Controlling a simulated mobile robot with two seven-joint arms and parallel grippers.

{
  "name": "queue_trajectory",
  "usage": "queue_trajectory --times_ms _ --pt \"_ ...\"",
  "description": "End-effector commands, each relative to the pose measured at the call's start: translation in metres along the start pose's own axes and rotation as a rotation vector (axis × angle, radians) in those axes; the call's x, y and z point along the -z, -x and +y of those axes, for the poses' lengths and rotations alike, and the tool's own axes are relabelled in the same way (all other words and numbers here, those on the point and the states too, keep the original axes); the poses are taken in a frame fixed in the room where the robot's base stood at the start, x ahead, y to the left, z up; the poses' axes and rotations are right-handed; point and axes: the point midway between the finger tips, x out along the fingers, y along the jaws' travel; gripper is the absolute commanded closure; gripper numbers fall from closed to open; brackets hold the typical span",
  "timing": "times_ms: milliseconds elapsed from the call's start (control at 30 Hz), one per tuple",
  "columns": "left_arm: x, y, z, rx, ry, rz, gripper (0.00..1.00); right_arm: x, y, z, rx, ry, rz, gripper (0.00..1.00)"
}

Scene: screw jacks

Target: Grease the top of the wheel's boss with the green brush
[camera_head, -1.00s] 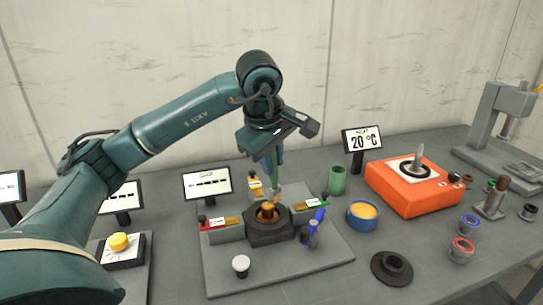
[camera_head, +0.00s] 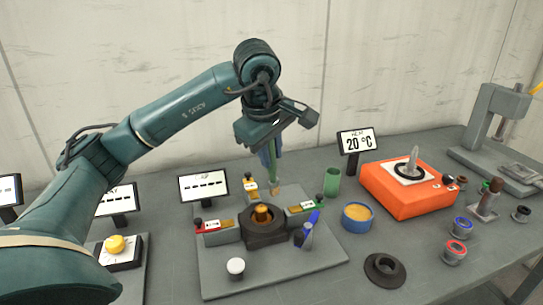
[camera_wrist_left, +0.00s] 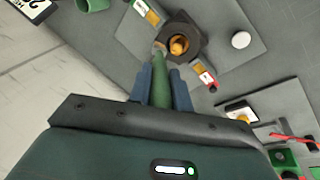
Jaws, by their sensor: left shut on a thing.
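My left gripper (camera_head: 268,150) is shut on the green brush (camera_wrist_left: 162,78), which hangs bristles down; the brush also shows in the head view (camera_head: 269,166). The brush's pale tip lies behind the dark housing (camera_head: 265,238), apart from the boss as far as I can tell. The brass-coloured wheel's boss (camera_head: 262,212) stands up in the middle of the housing and also shows in the left wrist view (camera_wrist_left: 179,44). Whether grease is on it is unclear. My right gripper is not in view.
The housing sits on a grey plate (camera_head: 225,284) with red, yellow and green tabs around it. A blue pot of yellow grease (camera_head: 358,217) and a green cup (camera_head: 332,181) stand to the right.

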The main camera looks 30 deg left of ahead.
Motion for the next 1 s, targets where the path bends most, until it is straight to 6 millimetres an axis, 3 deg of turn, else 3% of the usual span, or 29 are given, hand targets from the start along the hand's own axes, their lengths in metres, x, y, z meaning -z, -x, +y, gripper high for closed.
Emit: queue_trajectory --times_ms 533,1000 --pt "0.005 0.051 0.008 0.002 0.0 0.0 1.0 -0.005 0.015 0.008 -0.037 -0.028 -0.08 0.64" --pt "0.006 0.054 0.007 0.002 0.0 0.0 1.0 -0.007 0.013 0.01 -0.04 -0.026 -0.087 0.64"
